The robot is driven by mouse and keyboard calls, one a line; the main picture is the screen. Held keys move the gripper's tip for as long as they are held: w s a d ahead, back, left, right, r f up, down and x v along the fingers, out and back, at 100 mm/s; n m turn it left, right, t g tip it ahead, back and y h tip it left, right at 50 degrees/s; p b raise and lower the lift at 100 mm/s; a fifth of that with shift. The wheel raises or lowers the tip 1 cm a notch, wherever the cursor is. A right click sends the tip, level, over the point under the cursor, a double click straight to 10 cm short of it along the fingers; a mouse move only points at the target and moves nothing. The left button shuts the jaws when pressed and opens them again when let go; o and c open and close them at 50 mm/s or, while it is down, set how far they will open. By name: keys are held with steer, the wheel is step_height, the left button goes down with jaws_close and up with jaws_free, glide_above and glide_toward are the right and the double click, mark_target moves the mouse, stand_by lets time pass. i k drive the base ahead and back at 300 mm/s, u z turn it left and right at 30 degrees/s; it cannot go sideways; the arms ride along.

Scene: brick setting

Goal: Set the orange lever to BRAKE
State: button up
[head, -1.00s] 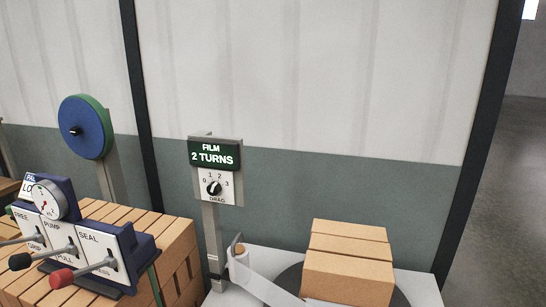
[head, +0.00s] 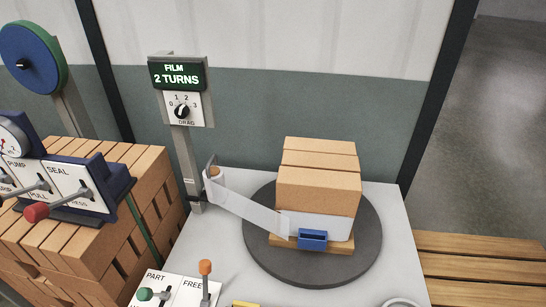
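No BRAKE label can be read; the lower part of the panel is cut off by the picture edge. A green-knobbed lever (head: 145,294) is to its left, by the label PART. My gripper is not in view.
A dark round turntable (head: 262,262) on a white table (head: 400,215) carries bricks (head: 318,190) with film and a blue clip (head: 312,239). A film roll (head: 215,181) stands by the FILM 2 TURNS display (head: 177,76). A red-knobbed lever (head: 37,212) is at left.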

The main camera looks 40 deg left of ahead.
mark_target(205, 265)
steer(key=u, duration=2.9)
steer(key=i, duration=0.45)
steer(key=z, duration=0.05)
